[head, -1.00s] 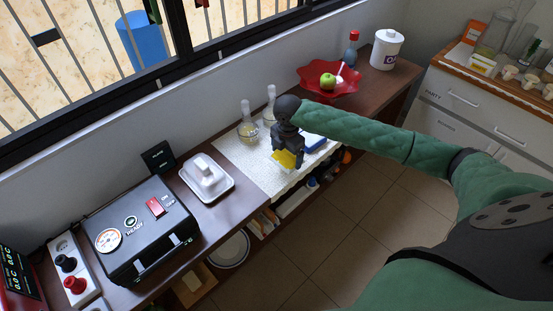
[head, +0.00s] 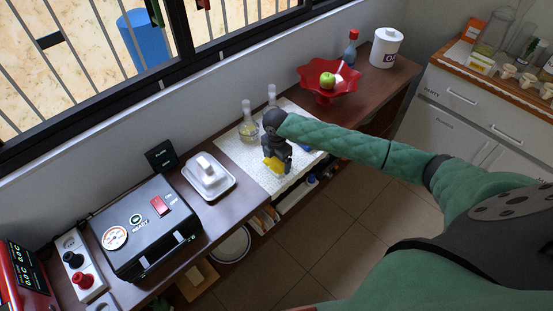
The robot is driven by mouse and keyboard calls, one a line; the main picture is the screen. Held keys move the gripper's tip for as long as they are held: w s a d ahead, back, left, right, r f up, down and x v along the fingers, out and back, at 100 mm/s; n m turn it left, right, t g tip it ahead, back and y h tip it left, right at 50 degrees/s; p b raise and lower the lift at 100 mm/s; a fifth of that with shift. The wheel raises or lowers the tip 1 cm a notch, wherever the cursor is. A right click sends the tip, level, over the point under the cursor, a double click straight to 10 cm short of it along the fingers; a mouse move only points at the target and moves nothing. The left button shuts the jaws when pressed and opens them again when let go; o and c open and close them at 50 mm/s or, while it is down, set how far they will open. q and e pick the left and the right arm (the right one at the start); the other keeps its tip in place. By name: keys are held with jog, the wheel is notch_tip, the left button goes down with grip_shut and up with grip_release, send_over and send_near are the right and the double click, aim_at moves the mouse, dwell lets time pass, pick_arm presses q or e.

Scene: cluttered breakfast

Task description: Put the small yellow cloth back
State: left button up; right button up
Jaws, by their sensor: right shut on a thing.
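The small yellow cloth (head: 273,163) hangs below my right gripper (head: 275,158), which is shut on it. Cloth and gripper are over the white textured mat (head: 250,167) on the brown counter. I cannot tell whether the cloth touches the mat. A blue thing (head: 307,149) lies on the mat just right of the gripper, partly hidden by my right arm. My left gripper is not in view.
Two glass bottles (head: 248,129) stand at the back of the mat. A white butter dish (head: 208,177) and a black appliance (head: 145,225) are to the left.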

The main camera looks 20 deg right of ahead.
aim_at(276, 159)
jog(key=o, duration=0.6)
jog(key=shift+r, duration=0.2)
notch_tip(276, 159, up, 10)
jog(key=b, duration=0.3)
jog(key=shift+r+b, duration=0.2)
jog(key=shift+b, duration=0.2)
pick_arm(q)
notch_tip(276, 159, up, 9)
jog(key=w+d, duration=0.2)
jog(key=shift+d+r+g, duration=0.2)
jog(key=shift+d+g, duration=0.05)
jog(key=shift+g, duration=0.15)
pick_arm(e)
jog(key=shift+r, duration=0.65)
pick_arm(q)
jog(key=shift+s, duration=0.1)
